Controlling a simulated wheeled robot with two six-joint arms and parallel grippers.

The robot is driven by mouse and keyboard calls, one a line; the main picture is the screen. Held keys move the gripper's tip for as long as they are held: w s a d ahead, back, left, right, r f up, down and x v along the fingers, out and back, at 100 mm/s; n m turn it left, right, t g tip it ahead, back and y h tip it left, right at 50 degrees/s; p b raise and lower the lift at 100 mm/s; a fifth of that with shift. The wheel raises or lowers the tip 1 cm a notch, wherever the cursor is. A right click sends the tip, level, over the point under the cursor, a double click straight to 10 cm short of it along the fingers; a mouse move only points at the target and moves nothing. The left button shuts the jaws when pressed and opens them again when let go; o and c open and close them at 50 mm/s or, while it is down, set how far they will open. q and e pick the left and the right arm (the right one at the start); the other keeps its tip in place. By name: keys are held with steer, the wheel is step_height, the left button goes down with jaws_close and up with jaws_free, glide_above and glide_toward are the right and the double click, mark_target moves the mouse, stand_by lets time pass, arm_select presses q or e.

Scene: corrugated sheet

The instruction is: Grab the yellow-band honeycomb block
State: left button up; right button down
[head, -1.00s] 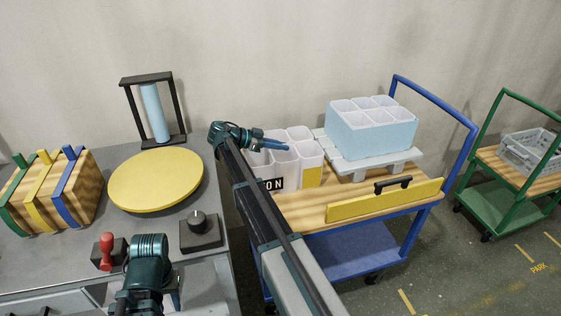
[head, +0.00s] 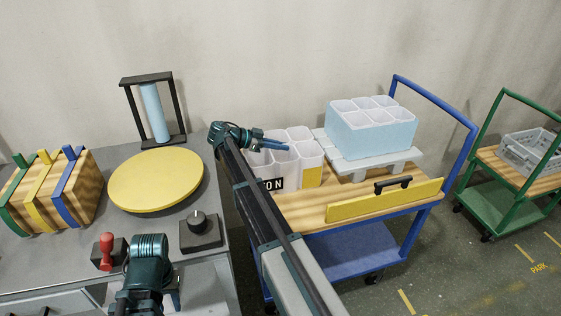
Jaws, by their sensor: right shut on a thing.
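The honeycomb block with a yellow band (head: 312,177) stands on the wooden top of the blue cart, at its left end. It is white with several open cells, and a dark label with partly hidden white letters shows on its front. My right gripper (head: 284,147) reaches over its left part, with its blue fingers shut on the block at the upper cell walls. My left gripper (head: 148,250) is low over the grey bench, apart from the block. Its fingers are hidden behind its own wrist.
A pale blue celled block (head: 371,137) sits on a grey pallet (head: 345,165) to the right. A yellow panel with a black handle (head: 385,200) edges the cart's front. The bench holds a yellow disc (head: 155,180), a knob box (head: 200,232) and a red-knobbed lever (head: 106,250).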

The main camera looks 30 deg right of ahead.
steer(key=shift+r, duration=0.1)
stand_by(0.3)
step_height(320, 180, up, 10)
steer(key=p, duration=1)
